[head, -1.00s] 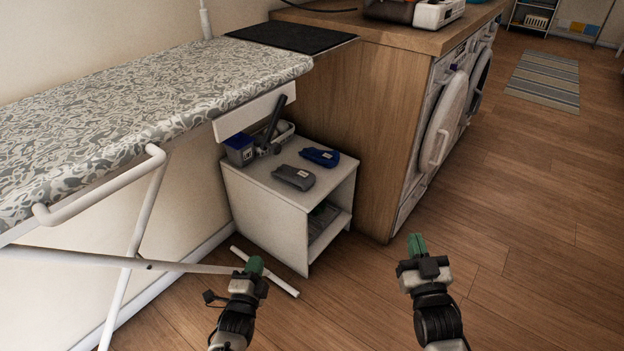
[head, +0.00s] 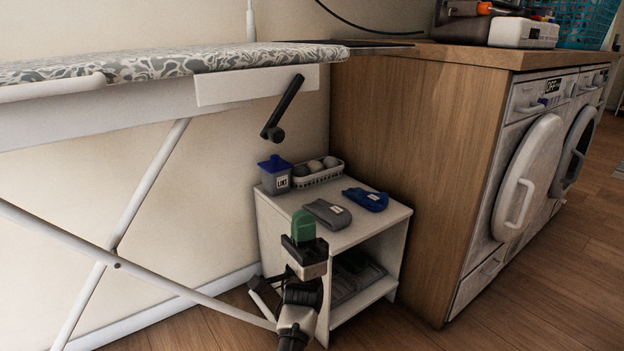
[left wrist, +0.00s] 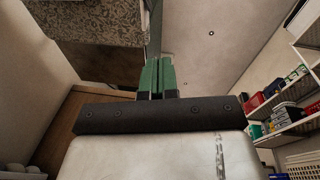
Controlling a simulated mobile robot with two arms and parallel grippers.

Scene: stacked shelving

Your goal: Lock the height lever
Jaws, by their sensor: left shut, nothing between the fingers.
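The dark height lever (head: 284,107) hangs at a slant in front of the white panel (head: 256,84) under the ironing board (head: 170,66). Its thicker rounded end is at the bottom. My left gripper (head: 303,225) points up with its green fingers shut and empty. In the head view it appears below the lever, in front of the small cabinet, with a gap between. In the left wrist view the shut green fingers (left wrist: 157,76) show at centre, with a narrow grey strip beyond them that may be the lever. My right gripper is out of view.
The white cabinet (head: 390,226) carries a lint bin (head: 275,177), a basket (head: 318,174) and grey (head: 327,213) and blue (head: 366,199) items. The board's crossed legs (head: 130,215) stand at left. A wooden counter side (head: 385,150) and washing machines (head: 525,185) are at right.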

